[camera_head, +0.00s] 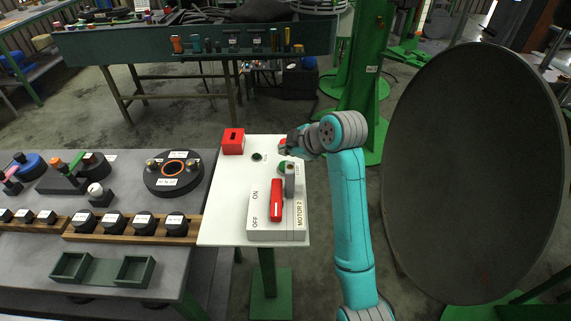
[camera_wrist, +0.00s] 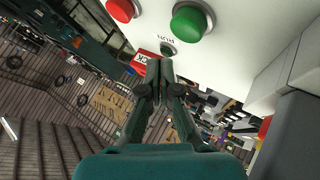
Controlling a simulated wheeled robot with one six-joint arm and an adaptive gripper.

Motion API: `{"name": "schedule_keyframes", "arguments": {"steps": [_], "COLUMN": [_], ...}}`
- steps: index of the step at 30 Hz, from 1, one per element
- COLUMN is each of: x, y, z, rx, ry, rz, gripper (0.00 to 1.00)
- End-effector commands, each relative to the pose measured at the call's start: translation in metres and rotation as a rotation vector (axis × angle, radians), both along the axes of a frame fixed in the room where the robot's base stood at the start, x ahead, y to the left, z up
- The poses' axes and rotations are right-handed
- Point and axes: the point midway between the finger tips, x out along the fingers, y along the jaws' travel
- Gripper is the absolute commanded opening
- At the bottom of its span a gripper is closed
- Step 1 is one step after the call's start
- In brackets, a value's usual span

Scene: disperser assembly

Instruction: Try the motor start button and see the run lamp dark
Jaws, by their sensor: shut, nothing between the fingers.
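The green start button (camera_head: 282,167) sits on the white panel (camera_head: 222,215); it shows large in the wrist view (camera_wrist: 190,22). A red button (camera_head: 283,142) is beyond it, also in the wrist view (camera_wrist: 122,9). The small round lamp (camera_head: 257,156) left of the buttons is dark green and unlit; it is dark in the wrist view (camera_wrist: 168,49) too. My gripper (camera_wrist: 160,64) is shut and empty. Its fingertips appear apart from the green button in the wrist view. In the head view my gripper (camera_head: 292,146) is over the panel's far right edge, near the red button.
A grey-white box with a red handle (camera_head: 276,200), marked ON, OFF and MOTOR 2, stands at the panel's near end. A red box (camera_head: 233,141) is at the far left corner. A workbench (camera_head: 120,270) adjoins on the left; a large dark disc (camera_head: 475,175) stands right of my arm.

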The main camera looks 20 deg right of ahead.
Motion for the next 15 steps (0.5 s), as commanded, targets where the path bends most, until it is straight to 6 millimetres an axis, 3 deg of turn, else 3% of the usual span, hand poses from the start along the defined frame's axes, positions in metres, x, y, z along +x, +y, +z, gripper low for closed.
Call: {"name": "schedule_keyframes", "arguments": {"steps": [6,15], "x": [0.0,0.0], "y": [0.0,0.0], "z": [-0.017,-0.021], "rx": [0.0,0.0], "ry": [0.001,0.0], "rz": [0.001,0.0], "gripper": [0.0,0.0]}}
